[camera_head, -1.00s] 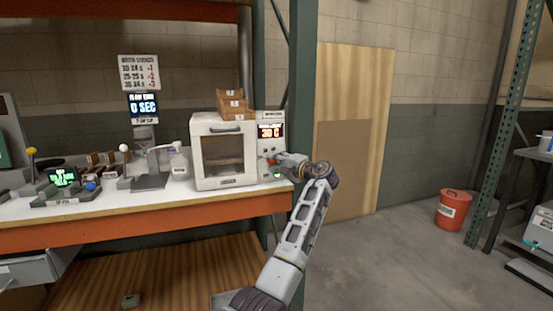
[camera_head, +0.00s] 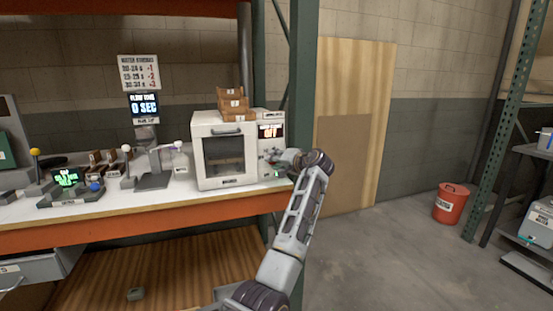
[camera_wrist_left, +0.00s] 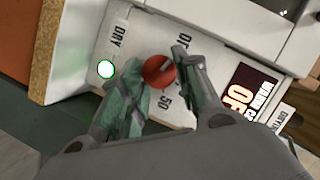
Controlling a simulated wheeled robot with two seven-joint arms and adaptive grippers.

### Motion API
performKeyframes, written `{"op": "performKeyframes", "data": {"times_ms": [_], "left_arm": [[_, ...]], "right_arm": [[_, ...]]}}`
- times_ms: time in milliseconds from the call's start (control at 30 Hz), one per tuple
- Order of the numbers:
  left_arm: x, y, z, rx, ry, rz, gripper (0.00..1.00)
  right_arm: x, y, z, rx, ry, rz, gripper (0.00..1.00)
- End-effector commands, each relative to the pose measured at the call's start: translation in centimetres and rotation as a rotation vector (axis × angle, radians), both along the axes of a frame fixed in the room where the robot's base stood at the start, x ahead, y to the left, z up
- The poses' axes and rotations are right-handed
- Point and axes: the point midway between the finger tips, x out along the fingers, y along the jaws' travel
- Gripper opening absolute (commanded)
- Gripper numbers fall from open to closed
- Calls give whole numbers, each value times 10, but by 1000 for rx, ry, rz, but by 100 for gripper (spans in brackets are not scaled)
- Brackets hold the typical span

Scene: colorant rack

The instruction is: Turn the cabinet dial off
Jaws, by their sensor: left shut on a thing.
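The white drying cabinet (camera_head: 240,125) stands on the workbench, its door shut. Its display (camera_head: 270,131) reads OFF in orange, and the same display (camera_wrist_left: 247,92) shows close up in the left wrist view. The red round dial (camera_wrist_left: 158,72) sits on the white panel between labels that appear to read OFF and 50. My left gripper (camera_wrist_left: 158,76) is shut on the dial, one finger on each side, partly covering the labels. In the head view my left gripper (camera_head: 278,162) is at the cabinet's right-hand panel, and the dial is largely hidden there. My right gripper is out of view.
A lit green button (camera_wrist_left: 106,69) sits beside the DRY label, close to one finger. Small wooden trays (camera_head: 233,101) are stacked on the cabinet. A green rack post (camera_head: 301,80) stands just behind my arm. A red bucket (camera_head: 451,205) stands on clear floor at right.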

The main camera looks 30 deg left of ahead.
Motion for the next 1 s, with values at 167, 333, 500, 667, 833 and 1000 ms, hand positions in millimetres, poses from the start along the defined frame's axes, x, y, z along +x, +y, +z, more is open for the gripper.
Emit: {"op": "performKeyframes", "data": {"times_ms": [167,333,500,667,833,1000], "left_arm": [[-1,1,-2,-57,-57,2,8],[-1,1,-2,-79,-85,2,8],[-1,1,-3,-85,-89,1,8],[-1,0,-3,-85,-89,1,8],[-1,1,-3,-84,-89,1,45],[-1,0,-1,-82,-91,1,54]], "right_arm": [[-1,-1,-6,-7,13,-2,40],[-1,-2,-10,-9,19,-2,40],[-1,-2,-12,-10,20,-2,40],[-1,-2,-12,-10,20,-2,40],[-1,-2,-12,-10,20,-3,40],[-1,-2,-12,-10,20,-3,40]]}}
